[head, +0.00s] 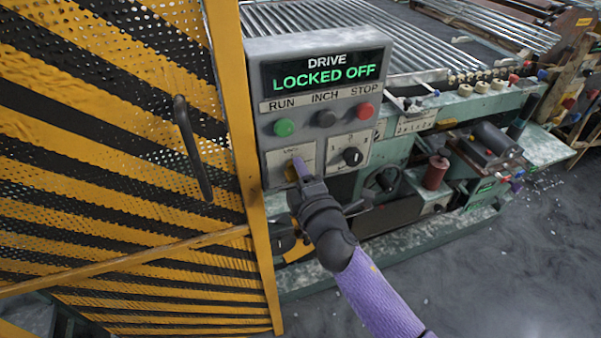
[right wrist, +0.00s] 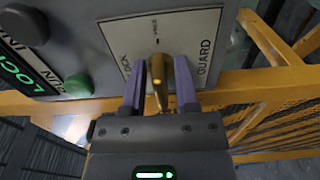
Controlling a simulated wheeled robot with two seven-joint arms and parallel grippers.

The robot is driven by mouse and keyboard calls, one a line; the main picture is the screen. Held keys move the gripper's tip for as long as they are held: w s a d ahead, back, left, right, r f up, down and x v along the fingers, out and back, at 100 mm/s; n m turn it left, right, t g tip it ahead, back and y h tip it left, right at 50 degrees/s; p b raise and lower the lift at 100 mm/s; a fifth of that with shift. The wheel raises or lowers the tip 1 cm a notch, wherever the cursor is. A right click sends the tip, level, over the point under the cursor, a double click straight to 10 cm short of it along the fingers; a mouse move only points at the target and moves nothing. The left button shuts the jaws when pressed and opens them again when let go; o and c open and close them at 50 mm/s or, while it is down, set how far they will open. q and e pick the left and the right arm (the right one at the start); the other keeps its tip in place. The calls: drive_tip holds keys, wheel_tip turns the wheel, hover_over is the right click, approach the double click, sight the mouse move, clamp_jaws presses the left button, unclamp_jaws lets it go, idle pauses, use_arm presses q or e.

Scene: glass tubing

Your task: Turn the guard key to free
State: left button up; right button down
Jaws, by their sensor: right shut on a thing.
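The guard key (right wrist: 157,78) is a brass-coloured key standing out of a pale label plate (right wrist: 206,22) on the control box. In the right wrist view the plate carries "GUARD" on its right and a partly hidden word on its left. My right gripper (right wrist: 161,84) has its two purple fingers on either side of the key, shut on it. In the head view the right gripper (head: 299,166) is at the lower left plate of the box and covers most of the key. My left gripper is not in view.
The control box (head: 330,50) displays "DRIVE LOCKED OFF". Green (head: 284,127), dark (head: 326,118) and red (head: 364,111) buttons sit above a black selector knob (head: 352,156). A striped yellow guard door (head: 110,130) with a dark handle (head: 193,148) stands close on the left.

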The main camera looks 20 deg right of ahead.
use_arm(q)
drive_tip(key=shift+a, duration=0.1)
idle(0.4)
use_arm(e)
drive_tip(key=c, duration=0.8)
unclamp_jaws()
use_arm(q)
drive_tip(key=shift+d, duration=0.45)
use_arm(e)
drive_tip(key=shift+o, duration=0.6)
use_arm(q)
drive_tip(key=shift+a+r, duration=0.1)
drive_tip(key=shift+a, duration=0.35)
use_arm(e)
drive_tip(key=s, duration=1)
drive_tip(key=shift+d, duration=0.15)
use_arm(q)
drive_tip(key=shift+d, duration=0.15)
